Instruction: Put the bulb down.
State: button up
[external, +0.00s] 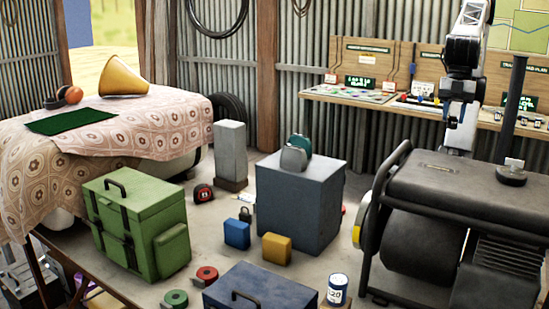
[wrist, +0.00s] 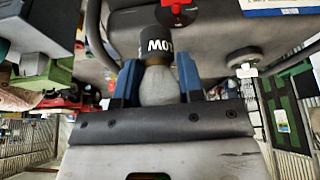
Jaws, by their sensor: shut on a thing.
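A pale grey-white rounded bulb (wrist: 158,88) sits between the two blue fingers of my gripper (wrist: 158,76) in the wrist view. The fingers are shut on it from both sides. A dark cylinder with white letters "MOT" (wrist: 158,47) shows directly beyond the bulb; I cannot tell whether it touches it. In the external view my gripper (external: 453,117) hangs in the air at the right, above and behind the black generator (external: 455,185). The bulb is too small or hidden to make out there.
A dark blue-grey box (external: 300,205) stands mid-floor with a grey and green object on top. A green case (external: 135,225), blue toolbox (external: 260,290) and white-labelled can (external: 337,291) stand nearer. A dark post (external: 513,100) rises right of my gripper. The workbench (external: 390,108) is behind.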

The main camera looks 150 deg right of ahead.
aim_at(454, 104)
dwell(0.3)
notch_tip(454, 104, up, 5)
jog(key=shift+f, duration=0.15)
jog(key=shift+w+d+r, duration=0.1)
jog(key=shift+w+r, duration=0.1)
jog(key=w+d+m+g+h, duration=0.55)
jog(key=w+d+m, duration=1.75)
jog(key=w+d, duration=0.6)
notch_tip(454, 104, down, 34)
jog(key=a, duration=0.1)
jog(key=shift+w+a+f+y, duration=0.15)
jog(key=shift+w+a+y, duration=0.1)
jog(key=shift+w+y, duration=0.1)
jog(key=shift+g, duration=0.25)
jog(key=shift+f, duration=3.15)
